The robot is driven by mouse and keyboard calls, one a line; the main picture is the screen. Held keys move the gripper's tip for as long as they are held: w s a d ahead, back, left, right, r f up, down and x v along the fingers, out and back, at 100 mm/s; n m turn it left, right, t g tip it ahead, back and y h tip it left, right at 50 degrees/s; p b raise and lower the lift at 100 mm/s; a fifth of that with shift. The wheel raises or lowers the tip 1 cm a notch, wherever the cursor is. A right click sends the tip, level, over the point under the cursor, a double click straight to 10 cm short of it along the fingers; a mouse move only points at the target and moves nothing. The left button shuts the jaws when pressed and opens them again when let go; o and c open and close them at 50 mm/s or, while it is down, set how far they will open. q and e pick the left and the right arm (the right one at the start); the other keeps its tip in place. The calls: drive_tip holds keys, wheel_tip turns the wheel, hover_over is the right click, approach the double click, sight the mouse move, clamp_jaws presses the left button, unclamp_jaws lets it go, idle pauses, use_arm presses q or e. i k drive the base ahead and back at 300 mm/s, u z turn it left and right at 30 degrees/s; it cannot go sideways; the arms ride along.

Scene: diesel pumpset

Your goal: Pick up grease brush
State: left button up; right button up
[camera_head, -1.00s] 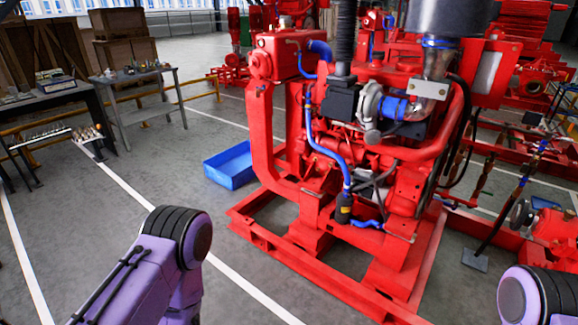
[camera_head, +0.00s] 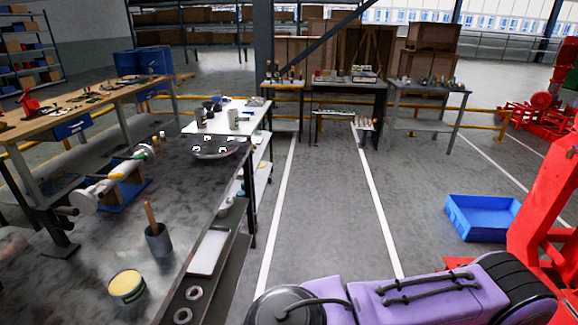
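A dark grey cup (camera_head: 159,240) stands on the dark metal workbench (camera_head: 70,285) at the lower left. A light wooden handle (camera_head: 150,215) sticks up out of it, tilted slightly; it may be the grease brush, but its lower end is hidden in the cup. A round tin with yellow contents (camera_head: 127,286) stands in front of the cup. A purple link of my arm lies across the bottom right, well to the right of the bench. Neither gripper is in view.
A white and yellow cylindrical part (camera_head: 120,175) lies on a blue stand behind the cup. A blue bin (camera_head: 482,218) and red machinery (camera_head: 548,215) stand right. Floor between is clear.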

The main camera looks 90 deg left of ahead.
sight(147, 207)
drive_tip(key=z, duration=0.05)
drive_tip(key=i, duration=0.5)
drive_tip(key=u, duration=2.35)
drive_tip(key=i, duration=1.5)
drive_tip(key=u, duration=3.8)
